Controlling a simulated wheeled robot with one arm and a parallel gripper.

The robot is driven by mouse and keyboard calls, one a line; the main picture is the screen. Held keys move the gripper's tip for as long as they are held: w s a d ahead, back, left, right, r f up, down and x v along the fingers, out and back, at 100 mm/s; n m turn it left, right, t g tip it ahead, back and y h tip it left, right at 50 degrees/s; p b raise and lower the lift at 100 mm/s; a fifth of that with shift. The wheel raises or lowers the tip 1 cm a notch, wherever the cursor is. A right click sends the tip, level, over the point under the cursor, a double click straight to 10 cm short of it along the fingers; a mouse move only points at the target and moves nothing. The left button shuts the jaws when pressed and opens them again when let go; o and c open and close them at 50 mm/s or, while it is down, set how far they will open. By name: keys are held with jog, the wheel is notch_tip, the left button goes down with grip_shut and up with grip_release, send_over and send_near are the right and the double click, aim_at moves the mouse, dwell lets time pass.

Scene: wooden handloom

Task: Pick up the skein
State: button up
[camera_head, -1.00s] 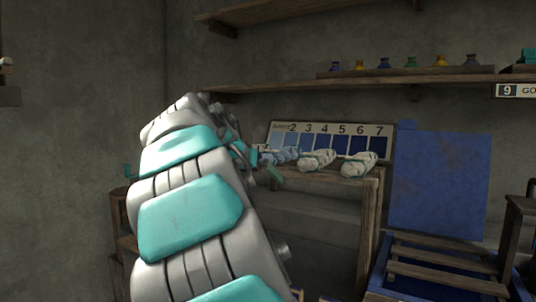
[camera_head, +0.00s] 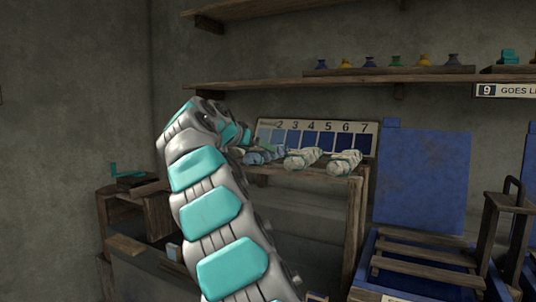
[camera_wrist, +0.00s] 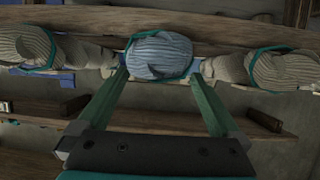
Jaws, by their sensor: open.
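Several skeins lie in a row on a wooden table in front of a numbered blue shade board. In the head view I see a light-blue skein (camera_head: 264,157) and two cream skeins, one in the middle (camera_head: 302,158) and one at the right (camera_head: 344,162). My gripper (camera_wrist: 158,78) is open in the wrist view. Its green fingertips stand on either side of the near end of a pale blue striped skein (camera_wrist: 160,52); I cannot tell whether they touch it. A cream striped skein (camera_wrist: 28,47) lies to the left and another (camera_wrist: 285,70) to the right. In the head view my arm hides much of the gripper.
The shade board (camera_head: 318,137) stands behind the skeins on the table (camera_head: 357,200). A shelf (camera_head: 290,84) with small bottles runs above. A blue panel (camera_head: 422,180) and a slatted blue frame (camera_head: 420,262) stand at the right.

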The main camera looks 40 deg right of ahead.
jog(key=p+x, duration=0.1)
jog(key=x, duration=0.4)
jog(key=shift+s+d+r, duration=0.15)
jog(key=shift+s, duration=0.05)
jog(key=shift+c, duration=0.2)
jog(key=c, duration=1.4)
jog(key=shift+c, duration=0.2)
